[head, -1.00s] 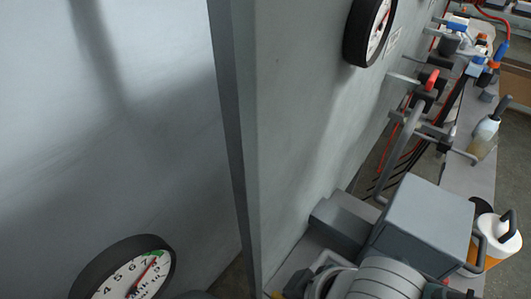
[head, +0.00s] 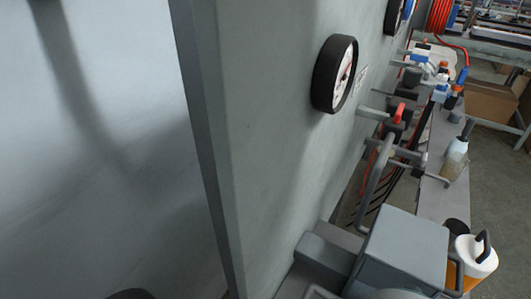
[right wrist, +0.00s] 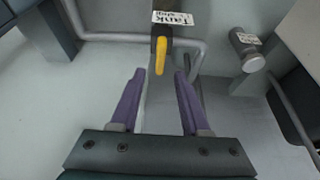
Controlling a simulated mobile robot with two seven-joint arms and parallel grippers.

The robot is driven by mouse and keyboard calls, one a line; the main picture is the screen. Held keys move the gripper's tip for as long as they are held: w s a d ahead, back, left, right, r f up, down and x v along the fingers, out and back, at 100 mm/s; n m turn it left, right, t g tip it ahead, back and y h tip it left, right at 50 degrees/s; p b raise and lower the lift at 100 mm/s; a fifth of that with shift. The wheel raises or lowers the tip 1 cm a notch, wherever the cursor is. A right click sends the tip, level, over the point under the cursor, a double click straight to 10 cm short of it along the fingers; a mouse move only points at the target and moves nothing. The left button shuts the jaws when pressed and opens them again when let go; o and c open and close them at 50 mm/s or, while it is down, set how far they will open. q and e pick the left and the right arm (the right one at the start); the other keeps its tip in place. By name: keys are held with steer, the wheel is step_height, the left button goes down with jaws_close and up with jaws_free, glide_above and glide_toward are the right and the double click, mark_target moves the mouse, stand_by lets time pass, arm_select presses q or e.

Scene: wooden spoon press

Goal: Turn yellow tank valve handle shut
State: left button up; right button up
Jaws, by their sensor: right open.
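The yellow valve handle (right wrist: 160,55) shows in the right wrist view, near the top middle. It hangs downward from a dark valve body under a white label reading "Tank" (right wrist: 172,18). My right gripper (right wrist: 160,75) is open, with its two purple fingers apart and empty. The handle appears between and beyond the fingertips; I see no contact. The yellow handle does not show in the head view. My left gripper is not in view.
A grey pipe (right wrist: 110,37) runs beside the valve. A labelled grey knob (right wrist: 252,62) is to its right. In the head view, a gauge (head: 335,73) is on the grey panel (head: 270,130). A grey box (head: 400,250) and an orange-and-white container (head: 478,257) stand at lower right.

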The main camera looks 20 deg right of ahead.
steer(key=shift+p+v, duration=0.6)
steer(key=shift+v, duration=2.05)
